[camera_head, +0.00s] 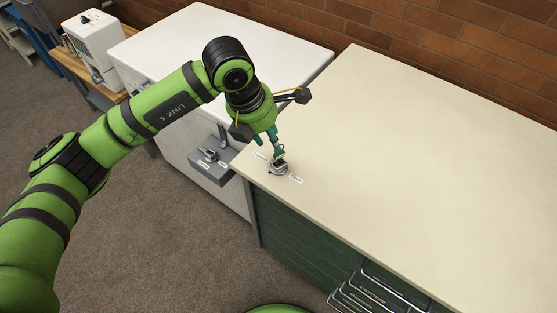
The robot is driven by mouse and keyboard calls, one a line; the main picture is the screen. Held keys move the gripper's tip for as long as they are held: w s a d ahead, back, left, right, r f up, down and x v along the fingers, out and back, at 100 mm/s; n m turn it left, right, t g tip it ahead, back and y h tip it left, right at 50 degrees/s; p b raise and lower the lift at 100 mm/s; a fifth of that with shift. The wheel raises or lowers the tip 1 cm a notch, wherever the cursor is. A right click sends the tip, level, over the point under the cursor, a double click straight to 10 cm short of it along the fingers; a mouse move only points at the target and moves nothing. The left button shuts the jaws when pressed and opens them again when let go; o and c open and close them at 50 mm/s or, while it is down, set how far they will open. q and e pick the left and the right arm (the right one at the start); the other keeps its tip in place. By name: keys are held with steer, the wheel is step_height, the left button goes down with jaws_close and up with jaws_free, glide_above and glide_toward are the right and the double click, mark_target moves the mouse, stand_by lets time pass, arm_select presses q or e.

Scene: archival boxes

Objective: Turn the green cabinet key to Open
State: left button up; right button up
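The green cabinet (300,236) stands at the right, with a dark green front and a cream top. A small grey lock fitting (279,170) sits on the top near its left corner, with a small white label on either side. The label text is too small to read. My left gripper (278,154) points down at this fitting, its teal fingers at or just above it. The fingers hide the key, so I cannot tell how it is turned or whether they are closed on it. My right gripper is not in view.
A white cabinet (250,40) stands to the left, with a grey box (211,166) bearing another small fitting and labels on its side. A white machine (93,38) stands on a wooden bench behind. Metal handles (372,292) stick out at the front. Most of the cream top is clear.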

mark_target(277, 153)
arm_select(q)
steer(key=shift+m, duration=0.4)
steer(key=shift+b+x, duration=3.95)
steer(key=shift+b, duration=0.1)
jaws_close()
